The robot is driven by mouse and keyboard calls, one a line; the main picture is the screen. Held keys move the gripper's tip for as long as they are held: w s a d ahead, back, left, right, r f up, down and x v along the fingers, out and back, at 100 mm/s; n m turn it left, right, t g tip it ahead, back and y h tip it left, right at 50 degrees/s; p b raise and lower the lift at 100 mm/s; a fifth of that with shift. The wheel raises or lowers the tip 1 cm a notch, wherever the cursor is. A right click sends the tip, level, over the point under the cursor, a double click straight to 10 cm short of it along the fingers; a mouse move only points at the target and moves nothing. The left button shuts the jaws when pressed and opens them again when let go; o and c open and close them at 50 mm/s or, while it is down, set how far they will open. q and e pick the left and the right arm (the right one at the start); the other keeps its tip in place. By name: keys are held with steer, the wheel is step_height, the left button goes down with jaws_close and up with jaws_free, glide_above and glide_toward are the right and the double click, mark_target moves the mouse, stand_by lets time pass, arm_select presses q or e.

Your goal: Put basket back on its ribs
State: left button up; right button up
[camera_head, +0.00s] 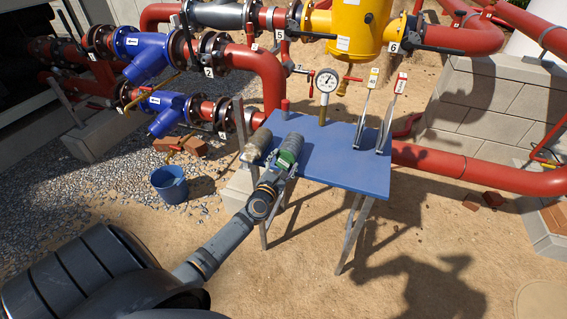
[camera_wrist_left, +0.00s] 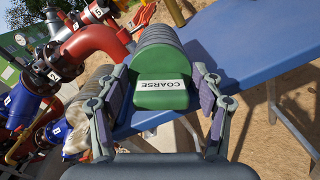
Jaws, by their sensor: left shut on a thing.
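The basket (camera_head: 290,148) is a grey cylinder with a green end, at the left part of the blue table. In the left wrist view its green end (camera_wrist_left: 160,97) carries a white label reading COARSE. My left gripper (camera_head: 282,165) is shut on this basket, with one finger on each side of the green end. A second, dull grey-brown cylinder (camera_head: 258,142) lies just left of it at the table's left edge. Ribs under the basket are not visible; I cannot tell whether the basket touches the table. My right gripper is not in view.
The blue table (camera_head: 345,170) has bare room right of the basket. Two tagged upright pieces (camera_head: 385,125) stand at its right, and a pressure gauge (camera_head: 327,82) rises behind. A blue bucket (camera_head: 169,185) sits on gravel at left. Red pipes (camera_head: 470,172) run behind.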

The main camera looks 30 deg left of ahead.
arm_select(q)
steer(key=o, duration=1.5)
steer(key=shift+o, duration=0.8)
